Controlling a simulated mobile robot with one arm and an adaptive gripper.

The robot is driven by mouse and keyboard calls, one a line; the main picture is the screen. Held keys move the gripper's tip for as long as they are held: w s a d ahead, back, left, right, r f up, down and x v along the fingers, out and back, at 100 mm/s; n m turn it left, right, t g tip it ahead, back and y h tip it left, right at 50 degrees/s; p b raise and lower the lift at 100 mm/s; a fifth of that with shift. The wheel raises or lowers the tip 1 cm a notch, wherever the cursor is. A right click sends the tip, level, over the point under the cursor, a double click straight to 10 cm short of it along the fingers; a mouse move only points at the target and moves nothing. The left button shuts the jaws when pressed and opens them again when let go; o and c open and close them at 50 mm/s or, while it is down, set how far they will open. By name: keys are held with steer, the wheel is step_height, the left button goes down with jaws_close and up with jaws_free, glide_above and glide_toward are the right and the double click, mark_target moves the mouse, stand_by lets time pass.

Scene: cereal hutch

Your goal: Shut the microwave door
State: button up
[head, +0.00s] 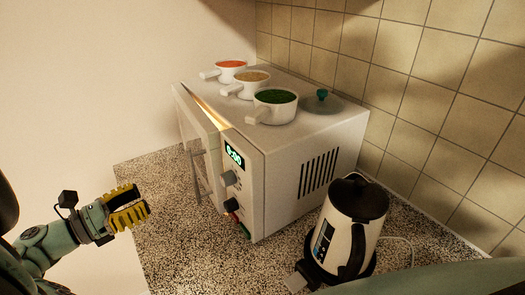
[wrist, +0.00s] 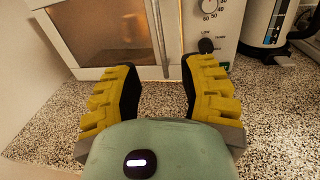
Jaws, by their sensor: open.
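The white microwave (head: 325,130) stands on the speckled counter. Its door (head: 212,135) is slightly ajar, and warm light shows in the gap along the top edge. The door's vertical handle (head: 198,175) is on the side near the control panel. My gripper (head: 145,204) is in front of the door at the left, apart from it and empty. In the wrist view my gripper (wrist: 160,75) is open, its yellow fingers spread either side of the handle's line. The handle (wrist: 164,40) and the lit door window (wrist: 110,25) show beyond the fingertips.
Three white pots, with orange (head: 230,66), tan (head: 251,82) and green (head: 275,103) contents, sit on the microwave with a lid (head: 322,102). A kettle (head: 340,225) stands on the right. The counter (head: 165,240) before the door is clear. A tiled wall (head: 420,100) is behind.

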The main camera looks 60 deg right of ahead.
steer(key=p, duration=0.2)
glide_above(198, 196)
steer(key=shift+w+d, duration=0.15)
steer(key=shift+d, duration=0.1)
steer(key=shift+o, duration=0.2)
jaws_close()
stand_by(0.4)
